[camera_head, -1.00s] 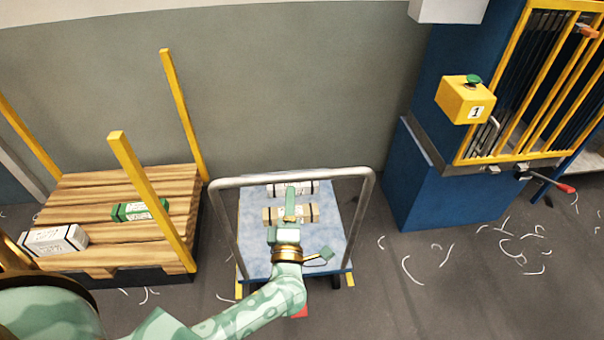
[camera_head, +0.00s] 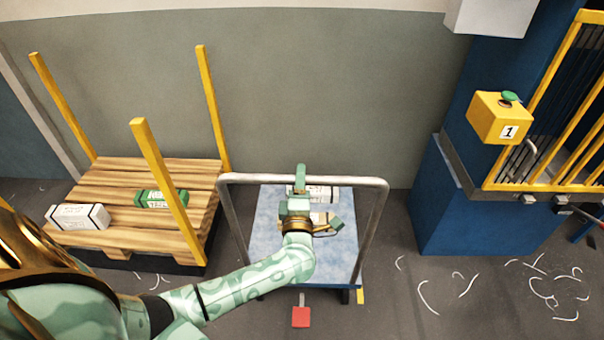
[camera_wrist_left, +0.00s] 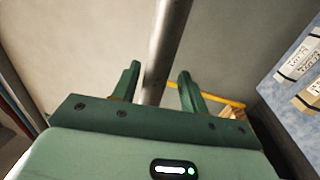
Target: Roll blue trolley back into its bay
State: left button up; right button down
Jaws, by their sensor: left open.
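The blue trolley (camera_head: 265,235) stands on the floor in the middle of the head view. Its grey tube handle (camera_head: 240,179) arches over the deck. Two wrapped bundles, one white (camera_head: 322,193) and one tan (camera_head: 320,218), lie on the deck, partly hidden by my arm. My left gripper (camera_head: 300,172) is at the top bar of the handle. In the left wrist view the grey tube (camera_wrist_left: 163,60) runs between the two open fingers (camera_wrist_left: 158,82), with gaps beside it. A red pedal (camera_head: 300,317) shows at the trolley's front. My right gripper is out of view.
A wooden pallet (camera_head: 120,178) with yellow posts stands at left, holding a white bundle (camera_head: 78,216) and a green one (camera_head: 160,198). A blue machine (camera_head: 465,215) with a yellow button box (camera_head: 500,118) stands at right. White scraps (camera_head: 540,285) litter the floor. A yellow floor mark (camera_head: 361,296) shows beside the trolley.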

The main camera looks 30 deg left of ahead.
pick_arm(q)
jog(key=shift+x, duration=1.35)
